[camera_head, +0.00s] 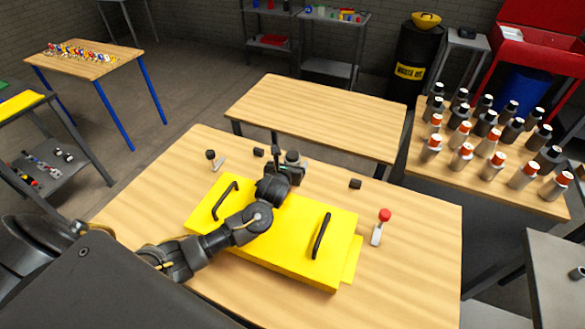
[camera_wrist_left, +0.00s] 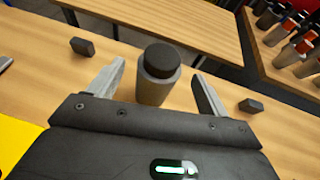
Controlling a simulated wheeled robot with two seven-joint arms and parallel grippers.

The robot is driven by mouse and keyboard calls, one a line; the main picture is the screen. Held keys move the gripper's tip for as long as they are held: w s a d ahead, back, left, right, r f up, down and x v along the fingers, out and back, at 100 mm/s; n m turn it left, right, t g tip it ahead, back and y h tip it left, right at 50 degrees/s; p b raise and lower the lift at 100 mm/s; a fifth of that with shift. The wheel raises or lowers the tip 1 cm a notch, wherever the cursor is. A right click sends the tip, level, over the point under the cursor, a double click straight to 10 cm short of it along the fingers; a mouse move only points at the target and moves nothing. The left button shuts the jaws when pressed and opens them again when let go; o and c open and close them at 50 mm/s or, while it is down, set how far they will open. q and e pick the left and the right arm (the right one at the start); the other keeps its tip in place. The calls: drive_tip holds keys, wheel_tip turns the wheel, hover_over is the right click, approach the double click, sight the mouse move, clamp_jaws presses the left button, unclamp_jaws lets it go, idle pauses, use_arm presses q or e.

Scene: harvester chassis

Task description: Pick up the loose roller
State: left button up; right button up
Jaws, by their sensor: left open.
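A grey cylinder with a black top, which looks like the loose roller (camera_wrist_left: 154,88), stands upright on the wooden table (camera_head: 420,215). In the wrist view it sits between the two spread fingers of my left gripper (camera_wrist_left: 158,80), with a gap on each side. In the head view the roller (camera_head: 292,156) shows only its upper part behind my left gripper (camera_head: 287,169). The gripper is open and reaches over the yellow cover (camera_head: 270,262) toward the roller. My right gripper is out of view.
Small black blocks (camera_head: 355,184) lie near the roller. A black-knobbed piece (camera_head: 213,157) stands to the left, a red-knobbed piece (camera_head: 379,226) to the right. The yellow cover has two raised black handles (camera_head: 321,236). Several capped cylinders stand on the right table (camera_head: 430,167).

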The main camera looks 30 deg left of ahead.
use_arm(q)
drive_tip(key=shift+r+x, duration=0.2)
drive_tip(key=shift+x, duration=1.7)
drive_tip(key=shift+w, duration=0.1)
drive_tip(key=c, duration=1.4)
drive_tip(key=shift+c, duration=0.2)
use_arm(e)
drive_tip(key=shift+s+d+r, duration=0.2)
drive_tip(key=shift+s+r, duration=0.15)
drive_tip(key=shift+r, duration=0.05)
use_arm(q)
drive_tip(key=shift+a+r+p, duration=0.1)
drive_tip(key=shift+p, duration=0.2)
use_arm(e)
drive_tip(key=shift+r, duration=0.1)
